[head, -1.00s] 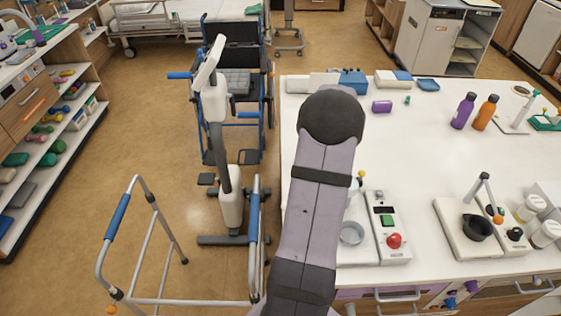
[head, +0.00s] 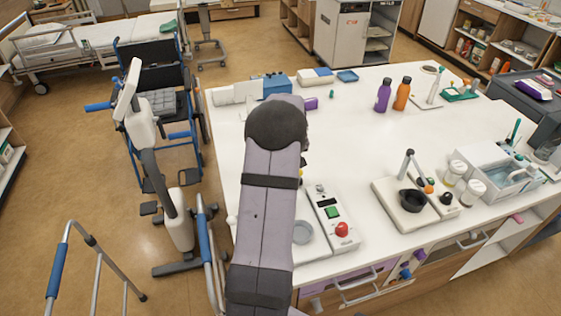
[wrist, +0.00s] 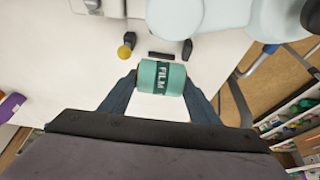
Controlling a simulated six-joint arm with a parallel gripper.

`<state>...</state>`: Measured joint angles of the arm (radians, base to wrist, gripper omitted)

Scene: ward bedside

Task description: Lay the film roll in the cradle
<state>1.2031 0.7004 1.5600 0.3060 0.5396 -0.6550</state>
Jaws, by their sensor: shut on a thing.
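The film roll (wrist: 173,78), a teal cylinder with a dark band marked FILM, lies crosswise between the fingers of my gripper (wrist: 160,84) in the wrist view. The fingers are shut on it, one at each end. Beyond the roll, small dark pieces (wrist: 162,57) and a yellow ball (wrist: 125,53) stand over the white tabletop. I cannot tell whether these belong to the cradle. In the head view my arm hides the gripper and the roll, and no cradle can be made out clearly.
The white table (head: 360,140) has free room at its middle. A control box with a red button (head: 341,229) stands right of my arm, then a device with a black cup (head: 412,201).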

